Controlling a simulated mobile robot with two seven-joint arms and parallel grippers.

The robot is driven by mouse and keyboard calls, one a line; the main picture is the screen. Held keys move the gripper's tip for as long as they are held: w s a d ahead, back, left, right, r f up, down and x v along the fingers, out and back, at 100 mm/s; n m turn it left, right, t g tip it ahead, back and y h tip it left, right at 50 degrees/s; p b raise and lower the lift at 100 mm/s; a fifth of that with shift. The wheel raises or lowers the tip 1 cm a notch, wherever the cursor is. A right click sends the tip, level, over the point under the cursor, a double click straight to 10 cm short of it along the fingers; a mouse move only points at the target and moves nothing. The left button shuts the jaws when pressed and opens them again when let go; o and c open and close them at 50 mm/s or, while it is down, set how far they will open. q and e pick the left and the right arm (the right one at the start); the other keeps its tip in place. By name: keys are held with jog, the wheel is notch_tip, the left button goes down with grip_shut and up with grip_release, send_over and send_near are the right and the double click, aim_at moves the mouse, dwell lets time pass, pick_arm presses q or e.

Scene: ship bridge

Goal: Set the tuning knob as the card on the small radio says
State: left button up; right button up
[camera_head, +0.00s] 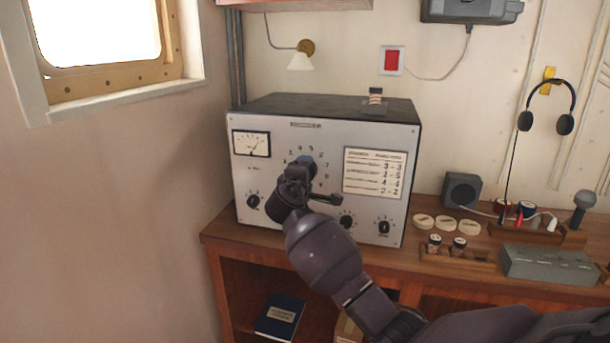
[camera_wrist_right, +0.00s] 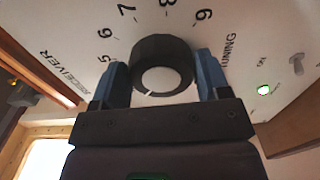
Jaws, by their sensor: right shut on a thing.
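The grey receiver (camera_head: 325,139) stands on the wooden desk. Its tuning knob (camera_wrist_right: 162,62) is black with a pale cap, ringed by printed numbers; 5 to 9 show in the wrist view. A short white mark sits at the cap's lower left in that view, away from those numbers. My right gripper (camera_head: 304,163) is at the receiver's front, its blue fingers on either side of the knob, shut on it; it also fills the lower wrist view (camera_wrist_right: 163,78). It hides most of the knob in the head view. A white card (camera_head: 375,173) is on the receiver's face; its writing is too small to read surely.
A meter (camera_head: 251,143) and smaller knobs (camera_head: 384,226) are on the same panel. To the right are a small dark box (camera_head: 461,190), round discs (camera_head: 446,225), a grey case (camera_head: 549,265) and hanging headphones (camera_head: 546,105). A blue book (camera_head: 279,316) lies on the shelf below.

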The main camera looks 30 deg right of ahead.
jog(key=o, duration=0.9)
jog(key=v, duration=1.1)
jog(key=shift+w, duration=0.1)
